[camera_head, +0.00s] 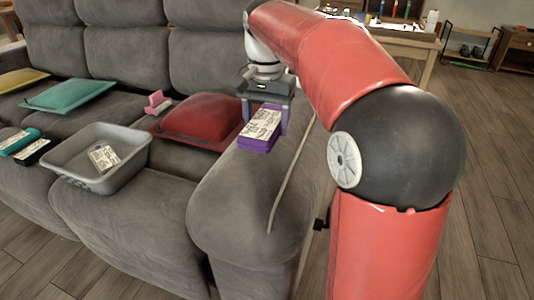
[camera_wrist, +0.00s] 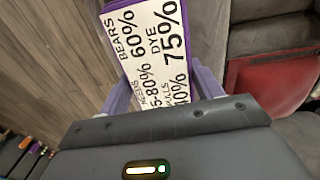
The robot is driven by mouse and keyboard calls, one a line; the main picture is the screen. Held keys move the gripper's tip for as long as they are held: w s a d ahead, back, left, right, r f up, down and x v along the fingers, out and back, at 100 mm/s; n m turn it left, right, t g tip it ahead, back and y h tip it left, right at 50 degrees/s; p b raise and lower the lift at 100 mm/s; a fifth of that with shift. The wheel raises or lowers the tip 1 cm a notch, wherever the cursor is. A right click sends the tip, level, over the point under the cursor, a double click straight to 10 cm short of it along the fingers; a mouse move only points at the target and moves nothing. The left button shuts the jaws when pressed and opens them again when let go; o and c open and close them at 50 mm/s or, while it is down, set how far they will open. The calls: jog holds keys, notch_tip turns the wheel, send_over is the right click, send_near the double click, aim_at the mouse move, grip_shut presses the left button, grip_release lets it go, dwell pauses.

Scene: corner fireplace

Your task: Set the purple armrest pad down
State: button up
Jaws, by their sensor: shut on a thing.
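The purple armrest pad (camera_head: 251,143) is a flat purple block with a white printed label on top. My gripper (camera_head: 265,119) is shut on it, with a finger on either side, at the sofa's right armrest (camera_head: 225,190). The pad's underside is hidden, so I cannot tell whether it touches the armrest. In the wrist view the pad (camera_wrist: 150,50) fills the space between the purple-grey fingers of my gripper (camera_wrist: 160,88), its label facing the camera.
A red cushion (camera_head: 200,118), a pink block (camera_head: 157,103), a grey bin (camera_head: 72,172) holding a labelled item, and teal (camera_head: 68,95) and yellow (camera_head: 18,80) cushions lie on the grey sofa. A thin stick-like thing (camera_head: 290,178) runs along the armrest. The armrest's front is clear.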

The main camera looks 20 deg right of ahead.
aim_at(266, 120)
notch_tip(266, 120, down, 8)
jog(key=shift+r+b, duration=0.2)
jog(key=shift+b, duration=0.5)
jog(key=o, duration=1)
jog(key=shift+f, duration=0.1)
notch_tip(266, 120, up, 12)
jog(key=p, duration=0.3)
